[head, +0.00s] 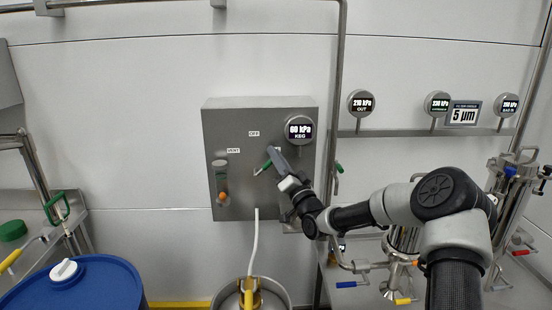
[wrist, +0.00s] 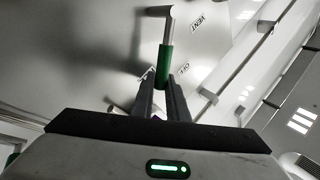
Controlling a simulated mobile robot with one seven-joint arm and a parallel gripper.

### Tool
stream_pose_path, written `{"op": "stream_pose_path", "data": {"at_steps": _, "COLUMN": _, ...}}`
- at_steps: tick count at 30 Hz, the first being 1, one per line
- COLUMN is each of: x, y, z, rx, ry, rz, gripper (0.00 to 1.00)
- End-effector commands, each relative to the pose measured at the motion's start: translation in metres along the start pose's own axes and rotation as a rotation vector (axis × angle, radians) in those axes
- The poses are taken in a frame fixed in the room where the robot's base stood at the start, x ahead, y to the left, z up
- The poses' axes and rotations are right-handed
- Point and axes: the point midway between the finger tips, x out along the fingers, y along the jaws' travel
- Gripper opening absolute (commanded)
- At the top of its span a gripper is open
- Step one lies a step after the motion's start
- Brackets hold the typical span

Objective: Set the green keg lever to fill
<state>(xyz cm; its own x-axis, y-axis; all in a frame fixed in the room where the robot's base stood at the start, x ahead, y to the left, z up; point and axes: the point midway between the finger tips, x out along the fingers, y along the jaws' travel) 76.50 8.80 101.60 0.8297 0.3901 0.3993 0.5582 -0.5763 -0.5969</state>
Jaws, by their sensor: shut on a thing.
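The keg lever (head: 266,166) has a green grip and a silver stem on the grey control box. In the head view it slants up and right from its pivot, to the right of straight up toward the OFF label (head: 254,133). The VENT label (head: 233,150) is on the left; a label at the right is mostly hidden behind my gripper (head: 272,155). In the wrist view the green grip (wrist: 165,62) runs between my gripper's fingertips (wrist: 163,84), which are shut on its end. The bent silver stem shows beyond it.
A round keg gauge (head: 299,129) reading 60 kPa sits close to my gripper at the box's upper right. A vertical pipe (head: 338,80) stands just right of the box. A blue drum (head: 85,285) is at lower left, and a white hose (head: 254,240) hangs below the box.

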Motion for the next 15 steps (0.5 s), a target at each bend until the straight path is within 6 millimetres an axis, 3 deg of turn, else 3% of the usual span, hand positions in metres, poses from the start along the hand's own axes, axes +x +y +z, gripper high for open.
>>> {"op": "stream_pose_path", "data": {"at_steps": 3, "x": -0.0012, "y": 0.0017, "z": 0.0007, "rx": 0.001, "ry": -0.001, "rz": 0.003, "gripper": 0.0}}
{"op": "stream_pose_path", "data": {"at_steps": 4, "x": -0.0012, "y": 0.0017, "z": 0.0008, "rx": 0.001, "ry": 0.0, "rz": 0.003, "gripper": 0.19}}
{"op": "stream_pose_path", "data": {"at_steps": 5, "x": -0.0012, "y": 0.0017, "z": 0.0007, "rx": 0.001, "ry": -0.001, "rz": 0.003, "gripper": 0.22}}
{"op": "stream_pose_path", "data": {"at_steps": 15, "x": -0.0031, "y": 0.001, "z": 0.0001, "rx": 0.0, "ry": 0.0, "rz": 0.002, "gripper": 0.22}}
